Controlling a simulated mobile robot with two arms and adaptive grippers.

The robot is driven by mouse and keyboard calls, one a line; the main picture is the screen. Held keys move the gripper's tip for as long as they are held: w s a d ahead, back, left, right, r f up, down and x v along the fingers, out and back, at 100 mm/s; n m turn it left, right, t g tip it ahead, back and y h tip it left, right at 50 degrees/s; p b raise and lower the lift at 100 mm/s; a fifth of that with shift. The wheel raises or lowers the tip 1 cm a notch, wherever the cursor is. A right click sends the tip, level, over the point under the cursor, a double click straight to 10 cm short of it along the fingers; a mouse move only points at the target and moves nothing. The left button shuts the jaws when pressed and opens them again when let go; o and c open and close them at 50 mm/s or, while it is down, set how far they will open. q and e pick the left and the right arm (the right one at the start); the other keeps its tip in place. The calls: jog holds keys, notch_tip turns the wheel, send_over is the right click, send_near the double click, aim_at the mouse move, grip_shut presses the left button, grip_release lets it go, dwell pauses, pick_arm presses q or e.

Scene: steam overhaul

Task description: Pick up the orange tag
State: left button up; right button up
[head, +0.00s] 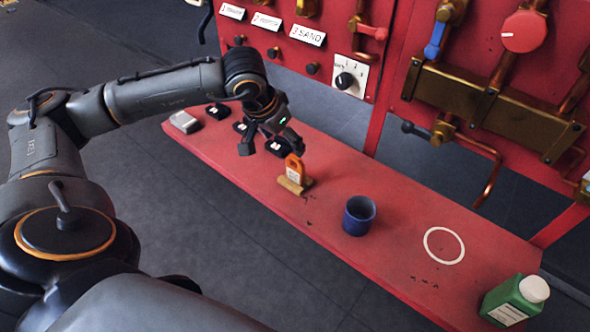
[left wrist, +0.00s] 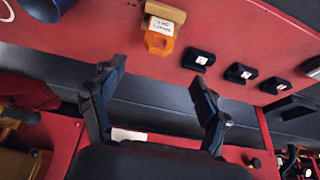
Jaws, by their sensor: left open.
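The orange tag (head: 294,168) stands upright in a small tan holder (head: 296,186) on the red shelf. It has a white label with dark writing. In the left wrist view the orange tag (left wrist: 160,36) and its tan holder (left wrist: 166,11) are near the top centre, beyond the fingertips. My left gripper (head: 270,143) is open and empty, just behind and left of the tag in the head view, apart from it. Its two spread fingers also show in the left wrist view (left wrist: 158,78). My right gripper is in neither view.
The red shelf (head: 390,228) also bears a blue cup (head: 358,215), a white painted ring (head: 443,245) and a green bottle with a white cap (head: 516,300). Several black blocks (left wrist: 198,60) sit beside the tag. A red panel with valves and pipes (head: 480,80) stands behind.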

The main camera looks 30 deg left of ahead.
aim_at(294, 157)
pick_arm(q)
jog(key=x, duration=0.4)
jog(key=shift+w+f+p, duration=0.1)
jog(key=shift+f+p, duration=0.15)
jog(key=shift+p, duration=0.1)
jog(key=shift+w+d+f, duration=0.1)
jog(key=shift+f, duration=0.1)
jog(key=p+x, duration=0.2)
jog(key=x, duration=0.3)
jog(key=shift+r, duration=0.1)
jog(key=c, duration=1.4)
